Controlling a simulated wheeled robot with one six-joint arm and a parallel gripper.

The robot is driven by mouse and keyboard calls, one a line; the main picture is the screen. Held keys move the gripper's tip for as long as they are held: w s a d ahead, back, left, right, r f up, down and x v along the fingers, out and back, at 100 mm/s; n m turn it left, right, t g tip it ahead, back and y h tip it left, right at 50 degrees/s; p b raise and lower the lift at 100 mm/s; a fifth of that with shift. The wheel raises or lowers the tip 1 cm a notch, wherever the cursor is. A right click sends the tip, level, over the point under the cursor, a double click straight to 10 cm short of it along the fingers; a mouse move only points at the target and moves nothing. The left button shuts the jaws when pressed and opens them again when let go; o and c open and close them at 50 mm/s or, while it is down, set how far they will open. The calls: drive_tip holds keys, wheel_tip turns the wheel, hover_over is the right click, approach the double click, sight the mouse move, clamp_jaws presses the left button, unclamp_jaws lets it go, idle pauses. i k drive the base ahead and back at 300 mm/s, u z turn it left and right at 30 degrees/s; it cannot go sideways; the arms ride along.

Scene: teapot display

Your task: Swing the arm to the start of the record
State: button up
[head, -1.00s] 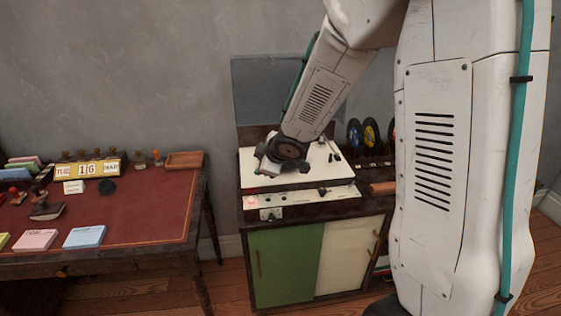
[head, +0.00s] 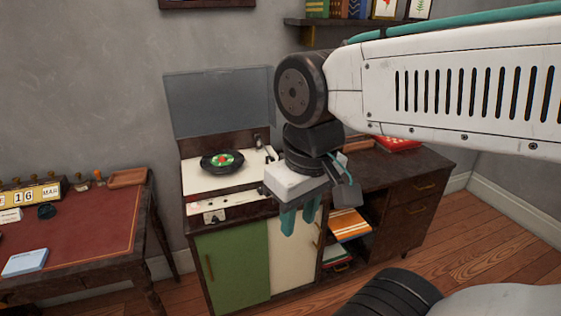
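A black record (head: 222,161) with a green and red label lies on the white-topped record player (head: 204,182). The player's clear lid (head: 220,100) is raised behind it. The player's tonearm (head: 268,153) is at the right side of the deck, beside the record. It is small, and its exact pose is hard to tell. My gripper (head: 299,220) hangs in front and to the right of the player, with its teal fingers pointing down. The fingers are apart and nothing shows between them. My wrist covers the deck's right edge.
The player stands on a cabinet with a green door (head: 232,268) and a cream door. A dark sideboard (head: 415,170) with a red item on top adjoins at right. A red-topped desk (head: 90,232) is at left, with a gap between it and the cabinet.

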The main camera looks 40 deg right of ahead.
sight(258, 138)
drive_tip(key=u, duration=0.55)
drive_tip(key=k, duration=0.1)
drive_tip(key=z, duration=1.25)
drive_tip(key=i, duration=0.5)
drive_tip(key=u, duration=0.65)
